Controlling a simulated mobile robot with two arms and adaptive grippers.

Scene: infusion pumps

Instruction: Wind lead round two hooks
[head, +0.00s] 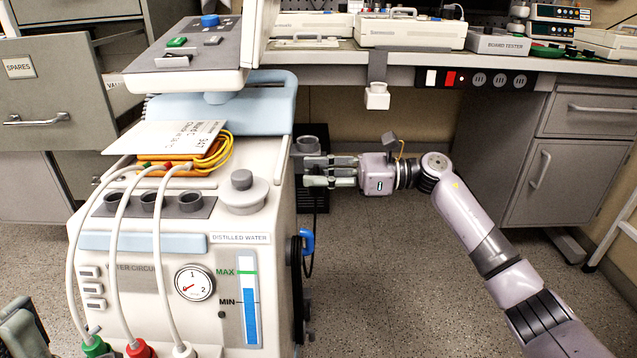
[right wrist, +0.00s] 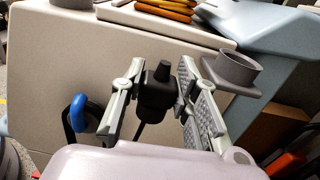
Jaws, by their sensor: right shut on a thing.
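My right gripper (head: 308,170) is at the right side of the white machine (head: 265,190). In the right wrist view its fingers (right wrist: 158,95) stand on either side of a black plug (right wrist: 160,72), and it is shut on it. The lead (right wrist: 138,132) runs down from the plug. In the head view a thin black lead (head: 314,235) hangs below the gripper. A blue hook (head: 307,241) sits on the machine's side and also shows in the right wrist view (right wrist: 80,112). I cannot make out a second hook. A grey part (head: 22,330) at the lower left may be my left gripper.
A grey cup holder (head: 308,142) juts from the machine just above the gripper, close to a finger in the wrist view (right wrist: 236,70). A workbench (head: 420,58) with instruments stands behind. The floor (head: 400,270) right of the machine is clear.

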